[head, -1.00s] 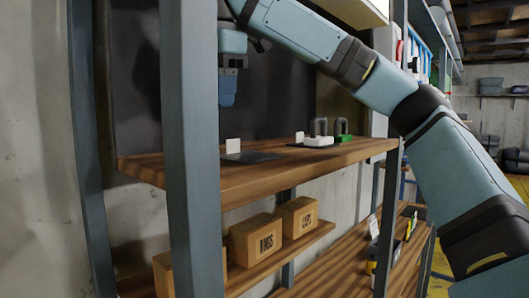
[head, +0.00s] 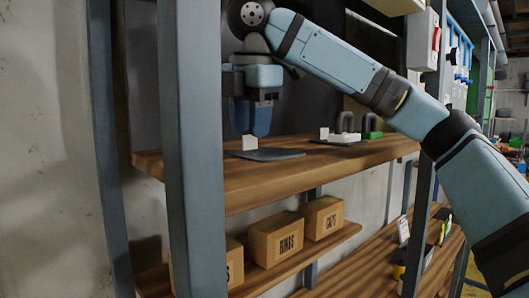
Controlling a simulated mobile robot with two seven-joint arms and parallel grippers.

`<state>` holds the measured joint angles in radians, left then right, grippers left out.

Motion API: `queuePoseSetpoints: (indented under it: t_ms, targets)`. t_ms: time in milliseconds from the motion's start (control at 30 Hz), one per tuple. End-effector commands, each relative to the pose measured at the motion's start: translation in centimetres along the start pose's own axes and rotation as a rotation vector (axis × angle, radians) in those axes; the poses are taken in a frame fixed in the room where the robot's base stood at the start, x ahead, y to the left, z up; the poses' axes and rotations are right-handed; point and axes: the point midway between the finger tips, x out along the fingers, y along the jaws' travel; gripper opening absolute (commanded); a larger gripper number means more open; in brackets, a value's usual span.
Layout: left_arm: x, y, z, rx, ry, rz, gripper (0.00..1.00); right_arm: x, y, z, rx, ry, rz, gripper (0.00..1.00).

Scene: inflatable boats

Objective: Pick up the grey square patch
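A flat dark grey square patch (head: 268,155) lies on the upper wooden shelf, with a small white upright card (head: 249,143) at its left edge. My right gripper (head: 250,134) points down just above and behind the patch, with its blue fingertips close to the shelf. I see nothing held in it. Whether its fingers are apart is hard to tell from this angle. My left gripper is out of view.
A grey post (head: 191,150) of the rack stands in front of the shelf (head: 290,174). Farther right are another small white card (head: 324,133), a grey looped object (head: 344,125) and a green one (head: 371,128). Cardboard boxes (head: 276,240) sit on the shelf below.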

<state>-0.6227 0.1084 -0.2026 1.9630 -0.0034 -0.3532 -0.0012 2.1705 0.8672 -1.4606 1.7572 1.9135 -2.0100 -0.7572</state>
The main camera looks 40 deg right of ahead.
Motion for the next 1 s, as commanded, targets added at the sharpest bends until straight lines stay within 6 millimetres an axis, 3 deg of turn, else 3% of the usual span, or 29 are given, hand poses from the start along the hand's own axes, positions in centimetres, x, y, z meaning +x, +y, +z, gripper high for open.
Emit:
queuePoseSetpoints:
  t_ms: [133, 433, 600, 1000]
  targets:
    - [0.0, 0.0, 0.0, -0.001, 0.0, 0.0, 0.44, 1.5, 0.0, 0.1, 0.001, 0.001, -0.002, 0.37]
    - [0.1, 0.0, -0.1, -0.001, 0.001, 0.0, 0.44, 1.8, 0.0, 0.1, 0.002, 0.001, 0.001, 0.37]
    - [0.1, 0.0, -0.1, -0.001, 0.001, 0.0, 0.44, 1.8, 0.0, 0.1, 0.002, 0.001, 0.0, 0.0]
    - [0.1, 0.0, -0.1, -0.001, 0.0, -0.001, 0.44, 1.7, 0.1, 0.1, 0.001, 0.001, 0.0, 0.0]
